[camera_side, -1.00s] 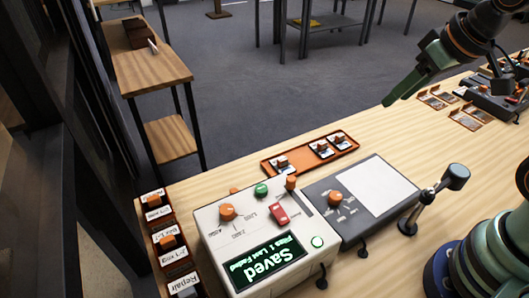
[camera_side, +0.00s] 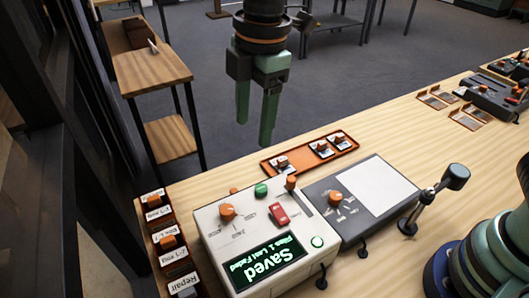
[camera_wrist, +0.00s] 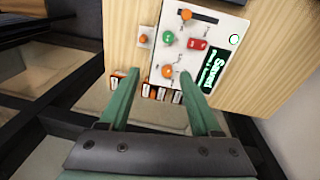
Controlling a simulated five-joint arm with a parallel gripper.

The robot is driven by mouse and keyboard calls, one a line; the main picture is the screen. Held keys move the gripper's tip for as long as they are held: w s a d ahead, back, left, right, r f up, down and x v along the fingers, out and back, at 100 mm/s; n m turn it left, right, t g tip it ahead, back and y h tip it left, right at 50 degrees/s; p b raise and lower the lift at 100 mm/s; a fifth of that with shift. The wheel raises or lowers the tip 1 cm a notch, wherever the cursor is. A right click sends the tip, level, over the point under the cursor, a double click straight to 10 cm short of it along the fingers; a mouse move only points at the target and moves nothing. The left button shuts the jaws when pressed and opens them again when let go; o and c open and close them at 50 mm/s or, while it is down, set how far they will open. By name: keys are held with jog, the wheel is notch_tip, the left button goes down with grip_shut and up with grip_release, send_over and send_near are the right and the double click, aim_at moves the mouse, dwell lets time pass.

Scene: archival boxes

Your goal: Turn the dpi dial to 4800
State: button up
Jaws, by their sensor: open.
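The dpi dial (camera_side: 227,211) is an orange knob on the top of the white scanner box (camera_side: 210,243), with small markings around it that I cannot read clearly now. It also shows in the wrist view (camera_wrist: 168,71), near and between the fingertips in the picture. My gripper (camera_side: 254,133) is open and empty, pointing down, high above and apart from the scanner. Both green fingers (camera_wrist: 160,78) show in the wrist view. The screen (camera_side: 265,262) on the scanner is lit and reads "Saved", with a smaller line below.
A green button (camera_side: 261,190), a red switch (camera_side: 278,214) and an orange slider knob (camera_side: 291,183) sit close to the dial. A grey unit (camera_side: 360,220) adjoins on the right. An orange tray (camera_side: 300,155) lies behind; labelled boxes (camera_side: 166,236) stand left.

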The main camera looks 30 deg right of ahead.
aim_at(227, 209)
jog(key=s+a+f+n, duration=0.2)
jog(key=a+f+n, duration=0.15)
jog(key=a, duration=0.35)
jog(key=shift+n+g+h, duration=0.3)
jog(key=shift+n+g, duration=0.05)
jog(key=shift+g, duration=0.05)
jog(key=f, duration=1.1)
jog(key=shift+w+d+f, duration=0.1)
jog(key=shift+w+f, duration=0.15)
grip_shut()
